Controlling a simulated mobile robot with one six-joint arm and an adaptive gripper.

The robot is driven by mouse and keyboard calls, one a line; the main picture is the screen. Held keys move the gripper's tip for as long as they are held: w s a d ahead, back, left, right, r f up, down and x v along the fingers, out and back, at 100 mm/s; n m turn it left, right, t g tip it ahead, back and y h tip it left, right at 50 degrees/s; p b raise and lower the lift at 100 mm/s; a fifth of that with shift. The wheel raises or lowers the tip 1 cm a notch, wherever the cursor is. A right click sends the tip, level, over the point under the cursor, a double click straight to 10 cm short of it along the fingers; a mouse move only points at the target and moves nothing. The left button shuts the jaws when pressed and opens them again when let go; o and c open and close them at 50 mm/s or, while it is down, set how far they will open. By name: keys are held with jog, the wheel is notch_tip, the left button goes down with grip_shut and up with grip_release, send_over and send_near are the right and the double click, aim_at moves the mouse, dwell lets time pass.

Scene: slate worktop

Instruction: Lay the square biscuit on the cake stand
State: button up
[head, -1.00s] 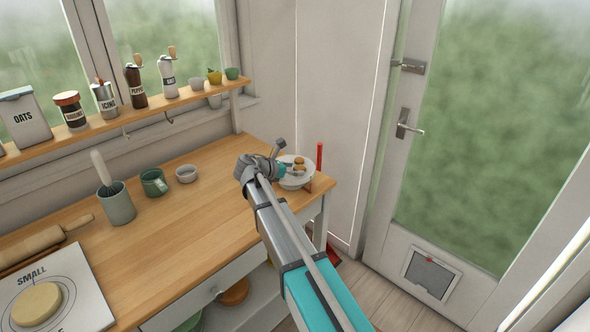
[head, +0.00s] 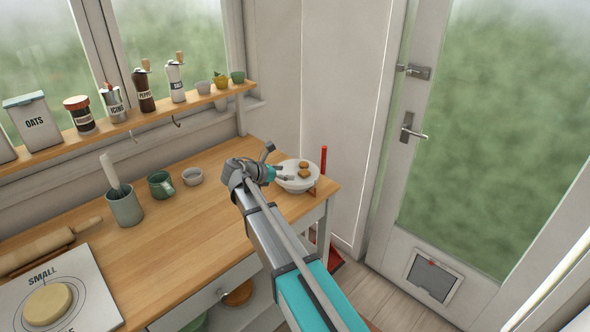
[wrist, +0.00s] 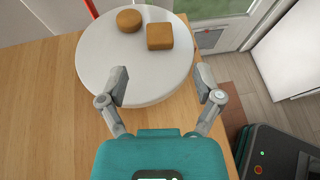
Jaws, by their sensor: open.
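The square biscuit (wrist: 160,36) lies flat on the white cake stand (wrist: 110,60), right of a round biscuit (wrist: 129,21) and just apart from it. In the head view the cake stand (head: 292,186) stands at the worktop's far right corner, with the square biscuit (head: 304,174) on its top. My gripper (wrist: 162,80) is open and empty. Its fingers are spread over the near edge of the stand, short of both biscuits. In the head view my gripper (head: 282,174) is at the stand's left side.
A red upright object (head: 323,160) stands behind the stand. A green mug (head: 160,185), a small bowl (head: 192,176) and a utensil pot (head: 125,207) are at the back left. A rolling pin (head: 45,247) and a SMALL-marked board (head: 85,290) lie nearer. The wood between is clear.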

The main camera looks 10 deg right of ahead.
jog(key=p+v, duration=0.1)
jog(key=v, duration=0.5)
jog(key=shift+p, duration=0.4)
jog(key=s+d+f+m+g+y, duration=0.1)
jog(key=s+d+m, duration=0.1)
jog(key=s+d+f+m, duration=0.2)
jog(key=s+d+f+m+g+y, duration=0.1)
jog(key=s+d, duration=0.1)
jog(key=shift+d+f+m+g+y, duration=0.25)
jog(key=shift+d+m+g+y, duration=0.05)
jog(key=shift+d+m, duration=0.1)
jog(key=s+d+f+m+g+y, duration=0.1)
jog(key=s+d+f+m+y, duration=0.1)
jog(key=s+m, duration=0.4)
jog(key=s+d+f+m+g+y, duration=0.1)
jog(key=s+f+m+y, duration=0.1)
jog(key=s+m+y, duration=0.2)
jog(key=s+d+f+m+g+y, duration=0.1)
jog(key=s+d+f+m+y, duration=0.1)
jog(key=s+m, duration=0.5)
jog(key=shift+s+d+f+m+y, duration=0.3)
jog(key=shift+s+f+m+y, duration=0.15)
jog(key=shift+s+y, duration=0.4)
